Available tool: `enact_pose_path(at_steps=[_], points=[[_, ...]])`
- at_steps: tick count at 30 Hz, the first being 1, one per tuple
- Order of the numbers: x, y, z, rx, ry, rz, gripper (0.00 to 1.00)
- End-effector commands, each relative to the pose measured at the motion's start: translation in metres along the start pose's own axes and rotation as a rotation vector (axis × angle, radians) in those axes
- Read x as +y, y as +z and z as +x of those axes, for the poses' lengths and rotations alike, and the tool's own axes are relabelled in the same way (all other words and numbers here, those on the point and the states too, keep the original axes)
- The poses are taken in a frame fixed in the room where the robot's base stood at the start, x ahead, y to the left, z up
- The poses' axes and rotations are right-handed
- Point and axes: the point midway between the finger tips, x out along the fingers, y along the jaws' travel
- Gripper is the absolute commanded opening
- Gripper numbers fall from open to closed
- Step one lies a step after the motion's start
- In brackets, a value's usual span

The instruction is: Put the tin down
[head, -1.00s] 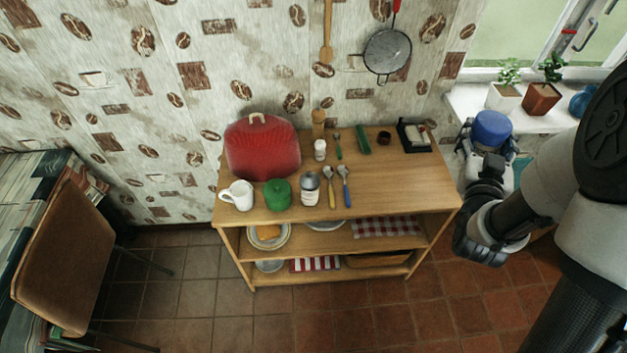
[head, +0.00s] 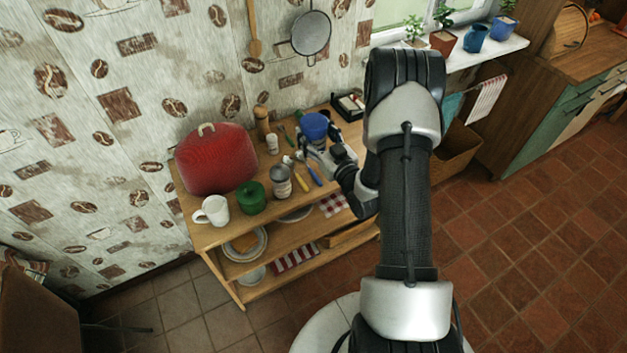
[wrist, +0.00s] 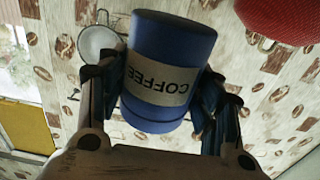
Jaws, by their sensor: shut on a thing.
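The tin is blue with a pale label reading COFFEE; it shows in the head view (head: 314,127) and fills the middle of the wrist view (wrist: 168,65). My gripper (head: 318,140) is shut on it, with one finger on each side in the wrist view (wrist: 160,95). The tin is over the right part of the wooden shelf unit's top (head: 208,235). I cannot tell whether its base touches the top, as my gripper hides it.
A red bread bin (head: 217,162), white mug (head: 213,210), green pot (head: 251,198) and grey-lidded jar (head: 281,181) stand left of the tin. Spoons (head: 314,175) lie in front. A sieve (head: 311,34) hangs on the wall.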

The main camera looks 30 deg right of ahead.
Motion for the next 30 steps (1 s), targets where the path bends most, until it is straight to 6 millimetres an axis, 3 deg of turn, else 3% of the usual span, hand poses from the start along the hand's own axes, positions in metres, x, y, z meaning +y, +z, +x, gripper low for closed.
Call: enact_pose_path(at_steps=[1,3,12,20,27,30], points=[[-0.001,0.019,0.000,-0.003,-0.001,0.003,0.29],[-0.001,0.039,0.000,-0.003,-0.001,0.004,0.29],[-0.001,0.111,0.000,-0.001,0.000,0.001,0.29],[-0.001,0.131,0.001,0.001,0.000,0.000,0.29],[-0.001,0.166,0.000,-0.001,0.000,0.000,0.29],[-0.001,0.171,0.000,0.001,0.000,-0.001,0.29]])
